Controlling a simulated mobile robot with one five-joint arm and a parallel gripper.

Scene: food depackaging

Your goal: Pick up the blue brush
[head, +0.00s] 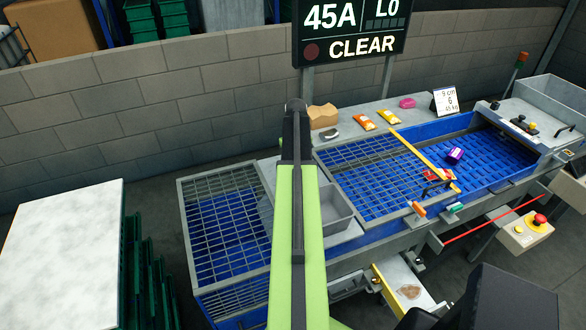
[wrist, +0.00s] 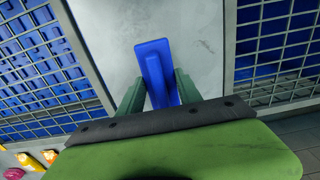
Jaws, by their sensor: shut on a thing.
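The blue brush (wrist: 153,55) shows in the wrist view as a flat blue block with a raised blue ridge along it. My gripper (wrist: 158,90) has its two dark green fingers on either side of the brush and is shut on it. The brush is over a pale grey plate (wrist: 200,50); I cannot tell whether it touches the plate. In the head view my own arm hides the brush and the fingers.
Blue grated beds lie left (head: 228,220) and right (head: 365,180) of the plate. A grey bin (head: 335,212) stands beside my arm. A yellow bar (head: 425,160) crosses the right bed, near a purple item (head: 455,155). Orange packets (head: 363,122) lie on the back ledge.

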